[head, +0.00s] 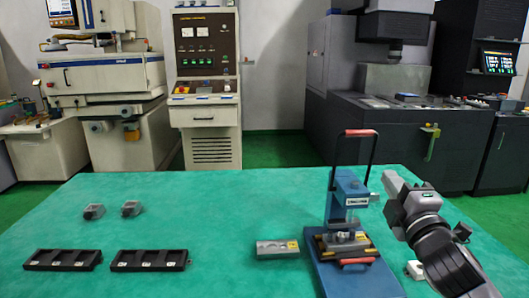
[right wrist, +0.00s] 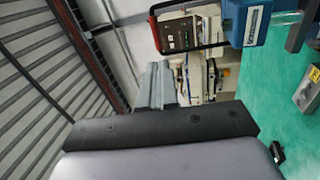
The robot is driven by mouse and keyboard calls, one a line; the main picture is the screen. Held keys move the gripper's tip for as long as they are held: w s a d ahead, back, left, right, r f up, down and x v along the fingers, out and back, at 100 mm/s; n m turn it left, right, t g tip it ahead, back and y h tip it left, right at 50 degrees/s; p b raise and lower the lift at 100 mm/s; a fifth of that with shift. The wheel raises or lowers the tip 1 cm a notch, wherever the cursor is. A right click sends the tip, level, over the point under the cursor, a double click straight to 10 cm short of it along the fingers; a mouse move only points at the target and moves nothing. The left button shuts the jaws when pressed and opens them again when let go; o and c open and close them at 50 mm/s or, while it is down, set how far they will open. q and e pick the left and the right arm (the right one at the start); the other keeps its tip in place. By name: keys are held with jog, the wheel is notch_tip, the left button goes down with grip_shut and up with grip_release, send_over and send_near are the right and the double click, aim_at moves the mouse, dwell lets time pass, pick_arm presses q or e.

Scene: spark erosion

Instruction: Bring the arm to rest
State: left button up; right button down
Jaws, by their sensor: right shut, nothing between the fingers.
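My right arm comes in from the lower right in the head view. Its gripper (head: 390,181) is raised over the right side of the green table (head: 220,215), just right of the blue press (head: 350,200). The fingers are shut with nothing between them. In the right wrist view the closed grey fingers (right wrist: 159,86) point away from the camera, apart from the blue press (right wrist: 256,22) at the upper right. My left gripper is not in view.
A grey block (head: 277,249) lies left of the press. Two black trays (head: 62,260) (head: 150,260) and two small grey parts (head: 94,211) (head: 131,208) are at left. A small white item (head: 414,270) is partly hidden by my arm. Machines stand behind; the table's middle is clear.

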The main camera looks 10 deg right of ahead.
jog(key=s+a+f+m+g, duration=0.2)
jog(key=s+f+m+g, duration=0.3)
jog(key=f, duration=0.6)
jog(key=s+a+f+m+g, duration=0.1)
jog(key=s+f+m+g, duration=0.3)
jog(key=s+f, duration=0.5)
jog(key=s+a+f+m+g+y, duration=0.1)
jog(key=s+a+f+m+g, duration=0.2)
jog(key=s+f, duration=0.45)
jog(key=s+a+f+m+g+y, duration=0.1)
jog(key=s+a+f+m+g, duration=0.25)
jog(key=s, duration=0.65)
jog(key=w+a+f+n+t+y, duration=0.1)
jog(key=w+f+t, duration=0.4)
jog(key=f, duration=0.4)
jog(key=shift+w+t+y+p, duration=0.3)
jog(key=shift+w+t+p, duration=0.1)
jog(key=shift+w, duration=0.25)
jog(key=shift+a, duration=0.1)
